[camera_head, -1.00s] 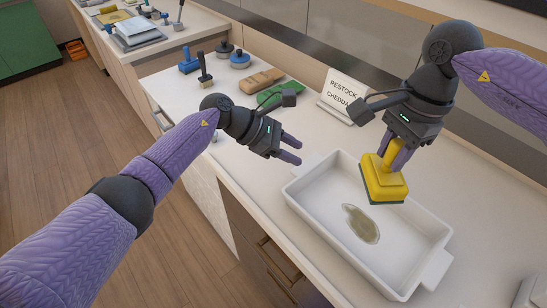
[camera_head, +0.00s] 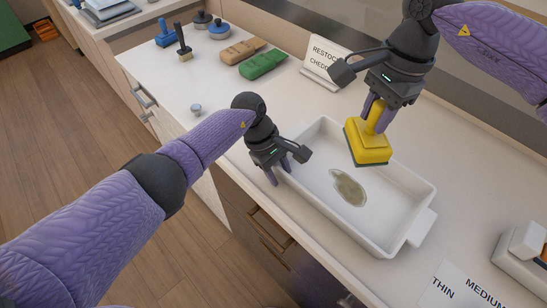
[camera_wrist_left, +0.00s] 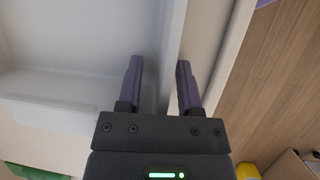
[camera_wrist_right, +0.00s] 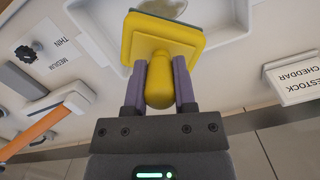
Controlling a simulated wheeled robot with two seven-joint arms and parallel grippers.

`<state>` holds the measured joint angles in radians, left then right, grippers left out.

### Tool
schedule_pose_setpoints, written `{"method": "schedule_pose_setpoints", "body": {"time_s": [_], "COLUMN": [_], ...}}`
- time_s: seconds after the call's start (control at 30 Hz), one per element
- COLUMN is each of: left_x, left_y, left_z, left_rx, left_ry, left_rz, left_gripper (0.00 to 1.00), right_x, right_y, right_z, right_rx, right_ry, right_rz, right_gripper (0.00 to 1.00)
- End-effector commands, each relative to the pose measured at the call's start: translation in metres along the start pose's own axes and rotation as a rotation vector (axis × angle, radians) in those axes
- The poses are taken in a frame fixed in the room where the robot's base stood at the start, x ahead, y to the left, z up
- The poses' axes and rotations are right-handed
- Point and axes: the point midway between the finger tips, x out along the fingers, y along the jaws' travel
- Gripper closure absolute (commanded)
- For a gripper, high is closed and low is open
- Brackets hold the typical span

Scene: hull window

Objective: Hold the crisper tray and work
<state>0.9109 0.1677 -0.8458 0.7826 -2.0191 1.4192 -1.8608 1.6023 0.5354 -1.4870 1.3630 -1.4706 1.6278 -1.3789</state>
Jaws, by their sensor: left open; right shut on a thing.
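The white crisper tray (camera_head: 407,181) sits on the counter with a murky greenish-brown stain (camera_head: 348,188) on its floor. My left gripper (camera_head: 279,175) is open at the tray's near left side. In the left wrist view the tray wall (camera_wrist_left: 172,50) runs between its two fingers (camera_wrist_left: 158,85), and contact cannot be told. My right gripper (camera_head: 375,112) is shut on the handle of a yellow scrubber (camera_head: 368,147) with a dark green pad edge. It holds the scrubber over the tray's far part, apart from the stain. The scrubber also fills the upper middle of the right wrist view (camera_wrist_right: 165,45).
A "RESTOCK CHEDDAR" sign (camera_head: 322,62) stands behind the tray. Green (camera_head: 263,65) and tan (camera_head: 242,50) blocks, a brush (camera_head: 183,45) and blue-based tools lie at the back left. A card reading "THIN", "MEDIUM" (camera_head: 465,288) and a grey-white device (camera_head: 522,250) are at right.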

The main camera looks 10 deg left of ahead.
Motion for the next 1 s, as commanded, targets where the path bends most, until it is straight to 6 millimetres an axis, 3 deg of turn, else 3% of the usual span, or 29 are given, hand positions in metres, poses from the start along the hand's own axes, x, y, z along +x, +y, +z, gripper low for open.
{"method": "schedule_pose_setpoints", "body": {"time_s": [0.17,0.4,1.0], "left_x": [0.0001,-0.0002,-0.0004], "left_y": [0.0000,0.0000,0.0001], "left_z": [-0.0001,-0.0001,-0.0001], "left_rx": [-0.001,-0.001,-0.002], "left_ry": [0.000,0.000,0.000], "left_rz": [0.000,0.000,0.001], "left_gripper": [0.54,1.00,1.00], "right_x": [-0.0001,-0.0001,-0.0001], "right_y": [-0.0001,0.0000,0.0000], "right_z": [0.0001,0.0000,0.0000], "right_rx": [0.000,0.000,0.000], "right_ry": [0.000,0.000,0.000], "right_rz": [0.000,0.000,0.000], "right_gripper": [1.00,1.00,1.00]}}
